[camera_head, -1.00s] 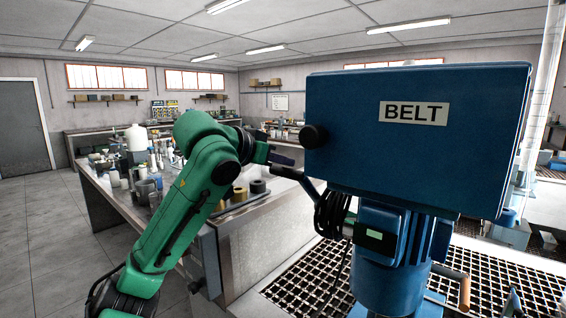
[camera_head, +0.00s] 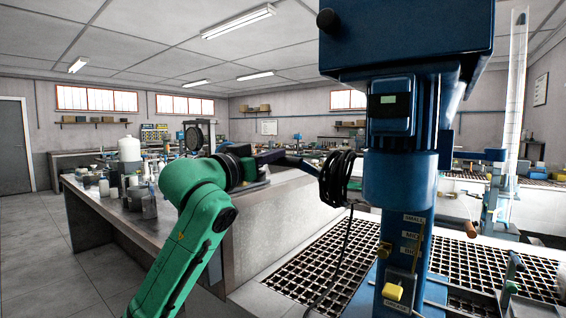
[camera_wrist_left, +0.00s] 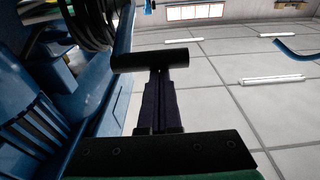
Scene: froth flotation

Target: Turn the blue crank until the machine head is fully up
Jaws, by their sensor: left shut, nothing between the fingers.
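The blue machine head (camera_head: 405,42) stands high on its thick blue column (camera_head: 400,180) in the head view; its top is out of frame. In the left wrist view the crank shows as a blue arm with a black cylindrical grip (camera_wrist_left: 150,60). My left gripper (camera_wrist_left: 158,82) is shut and empty, its dark fingers reaching to the grip. They look close to it or touching; I cannot tell which. In the head view my left gripper (camera_head: 275,156) is left of the column, and the crank is hard to make out there. My right gripper is out of view.
Black cable coils (camera_head: 338,180) hang left of the column, close to my left gripper. A bench (camera_head: 245,225) with bottles and jars stands at left. Metal grating (camera_head: 310,262) lies around the column's foot. The floor at far left is clear.

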